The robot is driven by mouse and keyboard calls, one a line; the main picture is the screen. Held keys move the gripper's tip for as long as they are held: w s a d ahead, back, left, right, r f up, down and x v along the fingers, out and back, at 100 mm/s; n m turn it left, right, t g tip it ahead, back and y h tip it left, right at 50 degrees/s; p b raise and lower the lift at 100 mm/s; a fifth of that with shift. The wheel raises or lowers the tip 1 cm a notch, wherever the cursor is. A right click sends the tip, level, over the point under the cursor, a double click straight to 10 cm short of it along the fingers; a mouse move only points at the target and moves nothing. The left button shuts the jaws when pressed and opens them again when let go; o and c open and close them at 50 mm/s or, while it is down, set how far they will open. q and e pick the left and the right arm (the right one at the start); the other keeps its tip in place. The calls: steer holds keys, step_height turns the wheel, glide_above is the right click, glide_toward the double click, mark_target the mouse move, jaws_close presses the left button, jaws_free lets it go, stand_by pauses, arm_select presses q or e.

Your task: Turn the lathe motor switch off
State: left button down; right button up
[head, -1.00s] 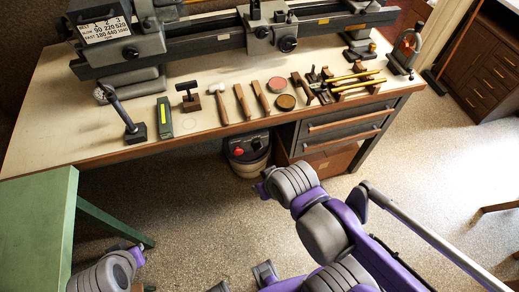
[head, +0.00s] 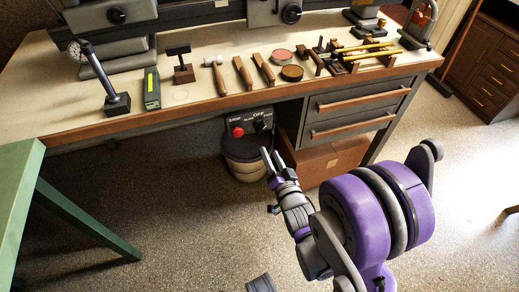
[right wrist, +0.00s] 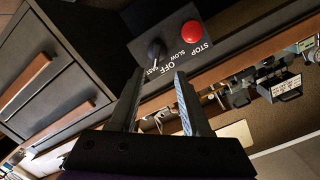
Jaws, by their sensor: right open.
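The lathe motor switch is a black knob (head: 259,126) on a dark control panel (head: 249,117) under the bench's front edge. In the right wrist view the knob (right wrist: 155,50) sits beside a red STOP button (right wrist: 192,30), with OFF, SLOW and FAST lettering around it. I cannot tell which mark the knob points at. My right gripper (head: 271,160) is open and empty, just below and in front of the panel. In the right wrist view its fingertips (right wrist: 160,73) are apart, with the knob beyond the gap; no contact shows. My left gripper is not in view.
Drawers (head: 355,108) are right of the panel, and a round bin (head: 245,158) stands below it. Hammers, tins and other tools lie on the bench top (head: 205,105) above. A green table (head: 18,190) is at the left. Open floor lies in front.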

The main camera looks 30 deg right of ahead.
mark_target(261, 131)
steer(key=shift+m+t, duration=0.3)
steer(key=shift+t, duration=0.2)
steer(key=x, duration=0.7)
steer(key=f+x, duration=0.1)
steer(key=x, duration=0.2)
steer(key=shift+w+d+f+b, duration=0.1)
steer(key=shift+d+b, duration=0.2)
steer(key=shift+d, duration=0.15)
jaws_close()
